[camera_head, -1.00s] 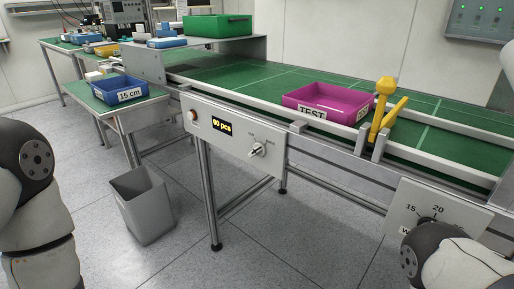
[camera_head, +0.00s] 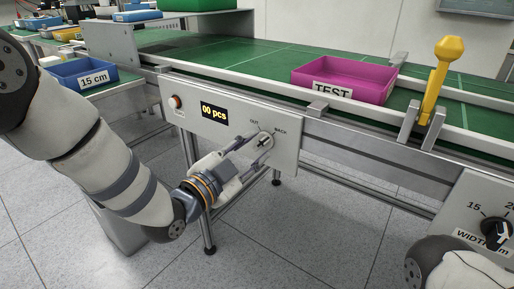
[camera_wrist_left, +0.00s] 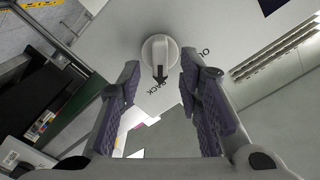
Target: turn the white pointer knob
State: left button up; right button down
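The white pointer knob (camera_head: 265,142) sits on the light grey panel (camera_head: 287,146) under the conveyor, below the words OUT and BACK. In the left wrist view, the knob (camera_wrist_left: 158,48) is round, with a black arrow pointing toward the word BACK. My left gripper (camera_head: 251,154) is open in front of the panel, fingers pointing at the knob. In the left wrist view, its two fingertips (camera_wrist_left: 160,66) stand on either side of the knob's lower part, apart from it, with nothing between the pads. My right gripper is not in view.
The same panel carries a red button (camera_head: 176,101) and a "00 pcs" display (camera_head: 214,112). A black width knob (camera_head: 496,232) is at lower right. A blue bin (camera_head: 83,74) stands left.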

pick_arm(q)
jog(key=shift+x, duration=0.95)
grip_shut()
